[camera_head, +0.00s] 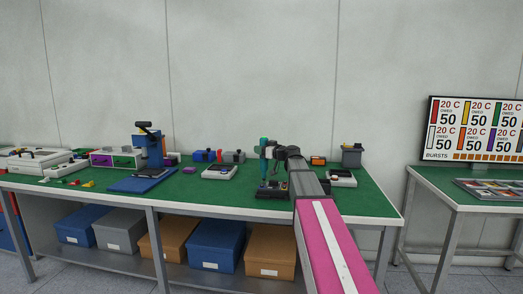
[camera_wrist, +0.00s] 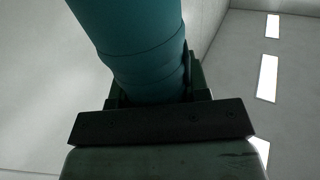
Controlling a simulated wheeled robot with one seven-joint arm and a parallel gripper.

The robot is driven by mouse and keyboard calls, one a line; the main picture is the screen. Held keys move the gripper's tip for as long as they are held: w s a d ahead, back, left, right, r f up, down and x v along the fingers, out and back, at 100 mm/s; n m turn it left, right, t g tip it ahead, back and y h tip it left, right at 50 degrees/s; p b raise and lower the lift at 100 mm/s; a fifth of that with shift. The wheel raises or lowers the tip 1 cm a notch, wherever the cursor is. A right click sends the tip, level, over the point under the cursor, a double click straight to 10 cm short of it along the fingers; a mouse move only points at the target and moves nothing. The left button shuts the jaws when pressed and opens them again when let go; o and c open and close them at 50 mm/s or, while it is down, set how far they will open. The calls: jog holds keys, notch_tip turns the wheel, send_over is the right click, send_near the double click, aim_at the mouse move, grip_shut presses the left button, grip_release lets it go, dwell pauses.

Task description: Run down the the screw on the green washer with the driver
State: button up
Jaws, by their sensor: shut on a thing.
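My gripper (camera_head: 269,153) is above the green-topped bench, right of its middle, at the end of my arm. It is shut on a teal driver (camera_head: 264,146), which stands roughly upright. In the wrist view the driver's teal body (camera_wrist: 135,45) fills the upper middle, between the dark jaws (camera_wrist: 152,98). Its tip is not clear. A dark fixture (camera_head: 270,189) sits on the bench directly below the driver; I cannot tell whether they touch. The green washer and its screw are too small or hidden to make out.
The bench (camera_head: 215,196) has a blue mat (camera_head: 137,184) and a blue-and-black stand (camera_head: 149,143) on its left. Pale devices (camera_head: 219,172) and (camera_head: 341,178) flank the fixture. A dark grey bin (camera_head: 352,158) stands at the back right. A sign (camera_head: 476,128) stands on the right table.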

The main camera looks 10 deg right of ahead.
jog(key=shift+f, duration=0.8)
dwell(2.7)
